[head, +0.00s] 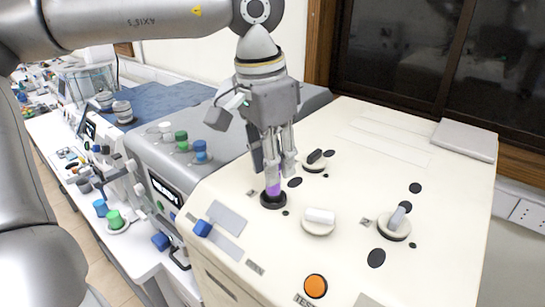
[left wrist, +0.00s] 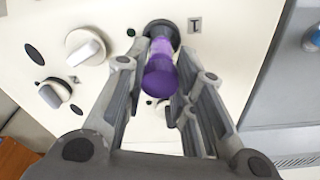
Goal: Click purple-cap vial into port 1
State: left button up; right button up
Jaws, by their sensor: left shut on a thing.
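The purple-cap vial (left wrist: 160,78) stands at a black round port (left wrist: 161,30) on the cream machine panel, between my left fingers. In the head view the vial (head: 272,184) shows as a purple part just above the port (head: 273,200). My left gripper (head: 273,170) points down over the port, its fingers shut on the vial. The left gripper (left wrist: 155,100) also shows in the left wrist view with a finger on each side of the cap. How deep the vial sits in the port is hidden. My right gripper is not in view.
White knobs (head: 319,217) and (head: 397,222) stand on the panel to the right of the port, with an orange button (head: 315,286) in front. A dark knob (head: 315,158) stands behind. A grey machine with coloured caps (head: 182,141) is at the left.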

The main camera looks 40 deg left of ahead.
pick_arm(q)
jog(key=shift+f+b, duration=0.4)
jog(key=shift+f, duration=0.25)
dwell(0.3)
jog(key=shift+f+b, duration=0.6)
jog(key=shift+f, duration=0.2)
jog(key=shift+f+b, duration=0.45)
jog(key=shift+f, duration=0.25)
dwell(1.0)
jog(key=o, duration=1.1)
jog(key=shift+c, duration=0.2)
